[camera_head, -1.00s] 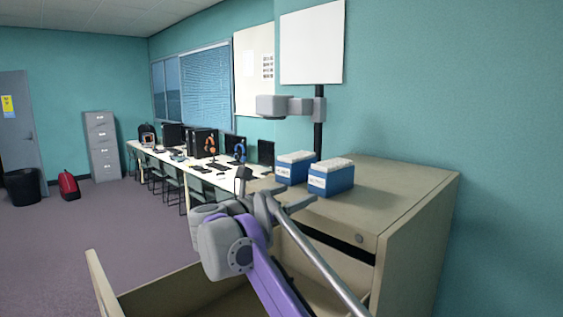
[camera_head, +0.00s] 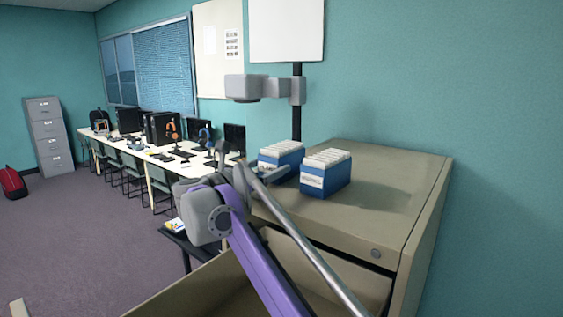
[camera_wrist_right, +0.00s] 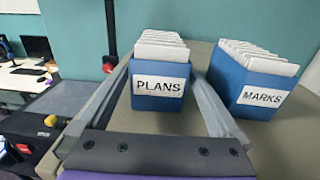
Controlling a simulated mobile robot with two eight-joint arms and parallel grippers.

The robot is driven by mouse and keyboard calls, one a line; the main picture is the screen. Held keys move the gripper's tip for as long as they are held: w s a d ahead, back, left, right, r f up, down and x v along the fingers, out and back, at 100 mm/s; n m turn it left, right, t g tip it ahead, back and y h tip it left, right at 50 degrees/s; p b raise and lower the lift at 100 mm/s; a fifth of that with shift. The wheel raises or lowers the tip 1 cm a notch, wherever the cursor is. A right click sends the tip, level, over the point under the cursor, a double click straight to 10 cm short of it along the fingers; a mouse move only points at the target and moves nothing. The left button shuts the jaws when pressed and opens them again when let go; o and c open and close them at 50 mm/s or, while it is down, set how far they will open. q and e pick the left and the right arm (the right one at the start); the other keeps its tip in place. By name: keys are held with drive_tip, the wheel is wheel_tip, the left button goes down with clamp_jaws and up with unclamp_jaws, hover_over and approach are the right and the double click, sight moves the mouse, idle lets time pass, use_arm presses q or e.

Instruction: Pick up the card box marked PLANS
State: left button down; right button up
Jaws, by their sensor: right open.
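The PLANS card box (camera_wrist_right: 160,88) is a blue open-topped box full of white cards, upright on top of a beige cabinet (camera_head: 400,165). In the head view it is the left box (camera_head: 281,154), partly behind my right arm. My right gripper (camera_head: 277,174) is open at the box. In the right wrist view its two fingers (camera_wrist_right: 160,75) lie on the left and right of the box, with small gaps visible. The label faces the wrist camera. My left gripper is not in view.
A similar blue box marked MARKS (camera_wrist_right: 262,92) stands close on the right, also in the head view (camera_head: 326,174). A dark post (camera_head: 297,110) stands behind the boxes. A drawer is open below the cabinet top. The right side of the top is clear.

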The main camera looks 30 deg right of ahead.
sight(292, 153)
drive_tip(key=shift+w+d+r, duration=0.15)
drive_tip(key=shift+w+d, duration=0.1)
drive_tip(key=shift+d, duration=0.35)
drive_tip(key=x, duration=0.4)
drive_tip(key=shift+w+p, duration=0.2)
drive_tip(key=shift+p, duration=0.15)
drive_tip(key=shift+s+a, duration=0.1)
drive_tip(key=shift+c, duration=0.3)
drive_tip(key=shift+r, duration=0.1)
drive_tip(key=shift+c, duration=1.3)
drive_tip(key=c, duration=1.2)
